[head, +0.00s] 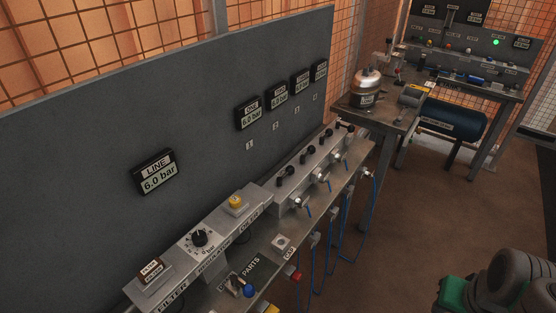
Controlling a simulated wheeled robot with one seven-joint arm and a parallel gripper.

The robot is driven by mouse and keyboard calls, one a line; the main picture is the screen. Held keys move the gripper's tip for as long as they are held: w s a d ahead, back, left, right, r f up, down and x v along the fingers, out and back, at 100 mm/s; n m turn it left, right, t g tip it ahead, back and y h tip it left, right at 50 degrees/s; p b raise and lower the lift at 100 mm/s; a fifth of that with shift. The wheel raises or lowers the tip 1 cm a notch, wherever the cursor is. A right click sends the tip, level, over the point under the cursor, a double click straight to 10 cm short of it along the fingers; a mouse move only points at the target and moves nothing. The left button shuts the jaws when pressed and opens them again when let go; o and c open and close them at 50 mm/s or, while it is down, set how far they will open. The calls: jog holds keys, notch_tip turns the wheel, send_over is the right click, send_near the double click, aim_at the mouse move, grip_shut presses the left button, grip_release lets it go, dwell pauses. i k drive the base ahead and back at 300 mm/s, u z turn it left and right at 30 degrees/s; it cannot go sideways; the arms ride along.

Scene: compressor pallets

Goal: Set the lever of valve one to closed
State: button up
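The valve manifold (318,172) is a grey block along the bench against the dark panel, with a row of small black levers on top. The nearest black lever (285,172) is at its near end, below the wall label 1, and seems to belong to valve one. Its exact angle is too small to tell. The display marked ONE (249,113) above it reads 6.0 bar. My arm shows in part at the lower right, well apart from the manifold. My gripper's fingers are not in view.
A LINE display (155,172) reads 6.0 bar. A regulator dial (199,238) and a yellow button (236,202) sit nearer on the bench. Blue hoses (343,222) hang off its front.

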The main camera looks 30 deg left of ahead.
aim_at(290, 169)
jog(key=u, duration=0.75)
jog(key=i, duration=0.9)
jog(key=u, duration=0.85)
